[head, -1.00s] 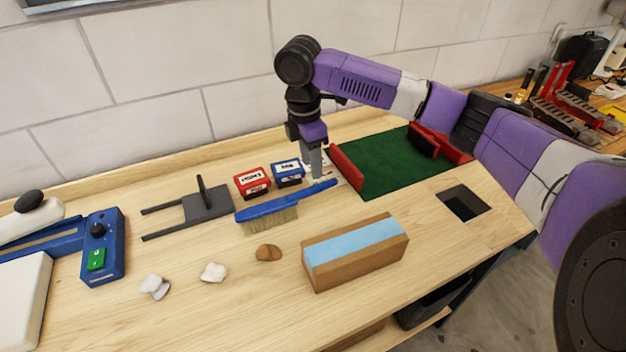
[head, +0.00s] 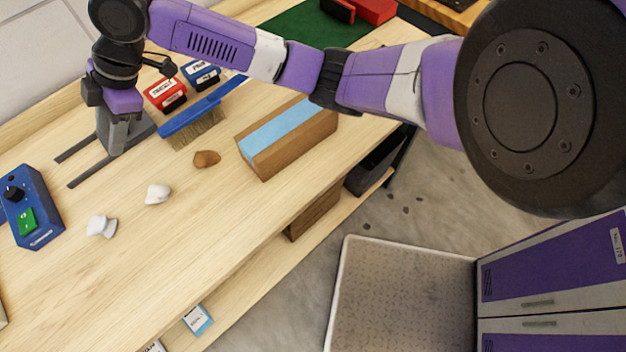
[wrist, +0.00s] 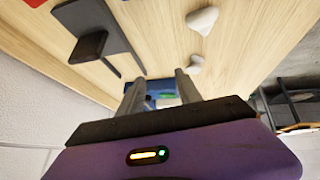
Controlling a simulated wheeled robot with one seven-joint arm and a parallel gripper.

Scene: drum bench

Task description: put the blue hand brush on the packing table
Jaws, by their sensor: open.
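The blue hand brush (head: 188,116) lies on the wooden bench (head: 130,265) in the head view, bristles toward the front edge and handle pointing to the upper right. My gripper (head: 117,148) is left of the brush, apart from it, above the dark grey forked stand (head: 84,164). It is open and holds nothing. In the wrist view its two fingers (wrist: 160,88) are spread, with a blue control box (wrist: 165,93) beyond them. The brush does not show in the wrist view. I cannot identify the packing table in these frames.
Red (head: 166,95) and blue (head: 201,74) boxes stand behind the brush. A brown block with a light blue top (head: 287,136) lies to its right. A brown lump (head: 207,158) and white lumps (head: 158,193) lie in front. A pale-rimmed tray (head: 341,290) and purple drawers (head: 550,265) are beyond the bench.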

